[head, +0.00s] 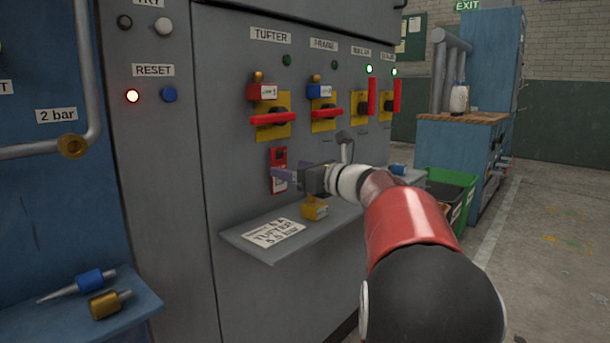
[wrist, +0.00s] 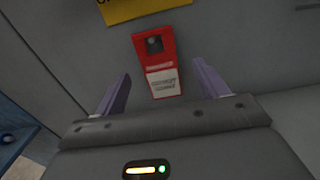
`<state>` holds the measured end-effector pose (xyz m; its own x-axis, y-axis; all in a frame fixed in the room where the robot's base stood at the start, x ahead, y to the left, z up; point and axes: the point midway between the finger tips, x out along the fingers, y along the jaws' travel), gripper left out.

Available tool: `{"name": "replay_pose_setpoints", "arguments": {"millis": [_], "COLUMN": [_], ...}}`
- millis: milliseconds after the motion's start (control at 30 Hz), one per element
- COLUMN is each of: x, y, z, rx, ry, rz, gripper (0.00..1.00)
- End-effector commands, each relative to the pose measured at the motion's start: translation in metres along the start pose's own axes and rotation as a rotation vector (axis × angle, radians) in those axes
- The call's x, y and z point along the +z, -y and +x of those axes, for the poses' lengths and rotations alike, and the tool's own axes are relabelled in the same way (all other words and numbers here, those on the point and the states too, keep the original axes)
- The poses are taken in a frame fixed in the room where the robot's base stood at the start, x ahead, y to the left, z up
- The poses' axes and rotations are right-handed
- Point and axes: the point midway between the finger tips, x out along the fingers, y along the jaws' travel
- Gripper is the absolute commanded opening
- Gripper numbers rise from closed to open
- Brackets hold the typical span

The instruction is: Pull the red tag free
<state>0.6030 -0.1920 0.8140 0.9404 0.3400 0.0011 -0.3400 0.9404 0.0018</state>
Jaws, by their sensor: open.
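The red tag (head: 279,170) hangs flat against the grey cabinet front, below the yellow plate of the TUFTER switch. In the wrist view the red tag (wrist: 158,65) shows a dark hole near its top and a white printed label on its lower half. I cannot tell whether a finger touches the tag.
A grey shelf (head: 245,242) juts out below, holding a printed card (head: 273,233) and a yellow padlock (head: 314,208). Above are the red TUFTER handle (head: 273,118) with a red lock (head: 262,92), and other switches. A green bin (head: 463,180) stands right.

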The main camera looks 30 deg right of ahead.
Motion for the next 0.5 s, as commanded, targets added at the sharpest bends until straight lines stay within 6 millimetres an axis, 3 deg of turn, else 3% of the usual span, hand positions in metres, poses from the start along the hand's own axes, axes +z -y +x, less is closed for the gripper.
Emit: {"name": "replay_pose_setpoints", "arguments": {"millis": [200, 500], "x": [0.000, 0.000], "y": [-0.001, -0.001], "z": [0.024, 0.028], "rx": [0.002, 0.001], "ry": [-0.001, -0.001], "rz": [-0.001, -0.001], "gripper": [0.73, 0.73]}}
